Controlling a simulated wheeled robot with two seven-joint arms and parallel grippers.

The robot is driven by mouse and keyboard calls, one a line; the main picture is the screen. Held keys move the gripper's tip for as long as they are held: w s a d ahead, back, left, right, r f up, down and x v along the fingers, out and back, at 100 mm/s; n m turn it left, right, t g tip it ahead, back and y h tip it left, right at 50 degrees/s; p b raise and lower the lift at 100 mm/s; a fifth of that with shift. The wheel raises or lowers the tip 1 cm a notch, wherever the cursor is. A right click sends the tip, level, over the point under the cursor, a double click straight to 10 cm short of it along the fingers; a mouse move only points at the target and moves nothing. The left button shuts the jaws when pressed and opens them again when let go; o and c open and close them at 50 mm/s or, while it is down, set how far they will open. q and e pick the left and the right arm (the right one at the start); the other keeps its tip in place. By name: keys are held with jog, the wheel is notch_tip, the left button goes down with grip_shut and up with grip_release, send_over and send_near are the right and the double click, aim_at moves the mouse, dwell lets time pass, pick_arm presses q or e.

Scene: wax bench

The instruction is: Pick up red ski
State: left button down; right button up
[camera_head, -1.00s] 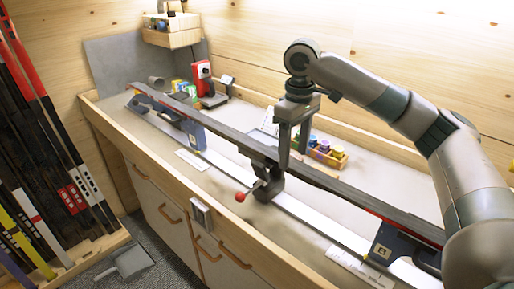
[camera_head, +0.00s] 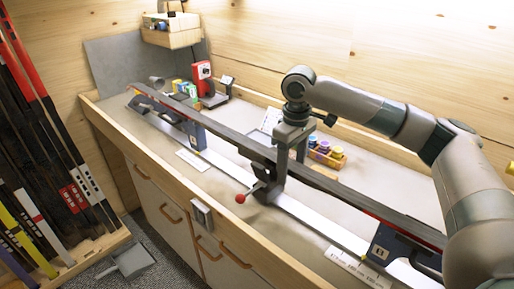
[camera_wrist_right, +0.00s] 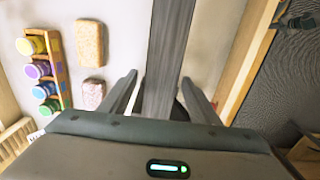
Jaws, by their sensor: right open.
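A long ski (camera_head: 335,187) with a dark grey upper face and a red edge lies along the bench, held up by supports. My right gripper (camera_head: 289,162) is over the middle of the ski, pointing down, with its fingers apart. In the right wrist view, the ski (camera_wrist_right: 172,45) runs between the two open fingers of the gripper (camera_wrist_right: 160,88). I cannot tell whether either finger touches it. My left gripper is not in view.
A central clamp with a red knob (camera_head: 240,198) is close to the gripper. Dark blue end supports (camera_head: 386,246) hold the ski. Coloured jars (camera_head: 325,153) stand in a wooden tray behind it. Several skis, some with red parts, stand in a rack (camera_head: 98,250) at the left.

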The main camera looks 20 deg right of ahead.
jog(key=shift+f, duration=0.25)
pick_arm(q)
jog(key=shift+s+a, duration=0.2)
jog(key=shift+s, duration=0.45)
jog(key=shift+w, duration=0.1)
pick_arm(e)
jog(key=shift+c, duration=0.9)
grip_shut()
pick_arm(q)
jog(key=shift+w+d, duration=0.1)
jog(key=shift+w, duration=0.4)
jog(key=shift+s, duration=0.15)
pick_arm(e)
jog(key=shift+r, duration=0.15)
